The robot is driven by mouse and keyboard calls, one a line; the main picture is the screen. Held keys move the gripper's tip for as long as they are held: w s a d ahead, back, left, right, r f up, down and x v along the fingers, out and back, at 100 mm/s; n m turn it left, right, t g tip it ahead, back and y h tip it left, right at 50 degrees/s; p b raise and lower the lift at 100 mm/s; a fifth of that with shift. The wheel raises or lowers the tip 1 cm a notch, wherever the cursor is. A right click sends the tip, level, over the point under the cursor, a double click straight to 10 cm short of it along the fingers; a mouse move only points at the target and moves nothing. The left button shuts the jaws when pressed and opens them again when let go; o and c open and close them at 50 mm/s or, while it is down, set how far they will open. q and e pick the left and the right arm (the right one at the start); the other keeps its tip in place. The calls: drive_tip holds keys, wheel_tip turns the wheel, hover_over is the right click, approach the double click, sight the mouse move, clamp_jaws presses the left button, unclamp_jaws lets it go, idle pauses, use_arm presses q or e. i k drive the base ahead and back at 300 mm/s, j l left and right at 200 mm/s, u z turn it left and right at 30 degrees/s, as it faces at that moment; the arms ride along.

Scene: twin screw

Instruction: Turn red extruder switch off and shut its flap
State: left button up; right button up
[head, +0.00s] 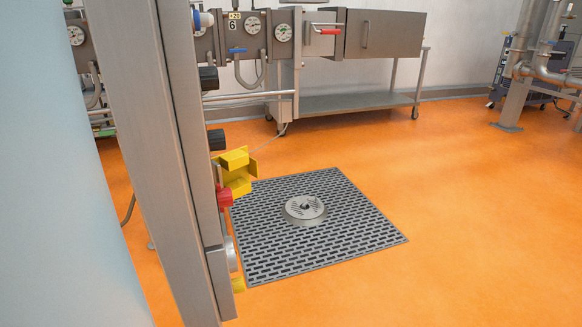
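A red switch part (224,196) sticks out from the right side of a tall grey metal post, seen edge-on. Just above it, a yellow housing with flap-like plates (238,172) juts out to the right. Its plates stand apart and it looks open, but the side angle hides how the flap sits. The switch's on or off position cannot be told. Neither of my grippers is in the head view.
The metal post (165,150) also carries black knobs (216,139) and a lower yellow part (238,285). A pale curved surface (50,200) blocks the left. A floor grate with a drain (305,210) lies right of the post. Machinery stands behind; orange floor is clear at right.

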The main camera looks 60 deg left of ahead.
sight(224, 195)
drive_tip(key=i+j+u, duration=0.1)
drive_tip(key=u, duration=0.35)
drive_tip(key=i+u, duration=0.15)
drive_tip(key=u, duration=0.3)
drive_tip(key=i+u, duration=0.15)
drive_tip(key=u, duration=0.3)
drive_tip(key=i+l+u, duration=0.1)
drive_tip(key=u, duration=0.35)
drive_tip(key=i+l+u, duration=0.1)
drive_tip(key=u, duration=0.35)
drive_tip(key=i+l+u, duration=0.15)
drive_tip(key=u, duration=0.3)
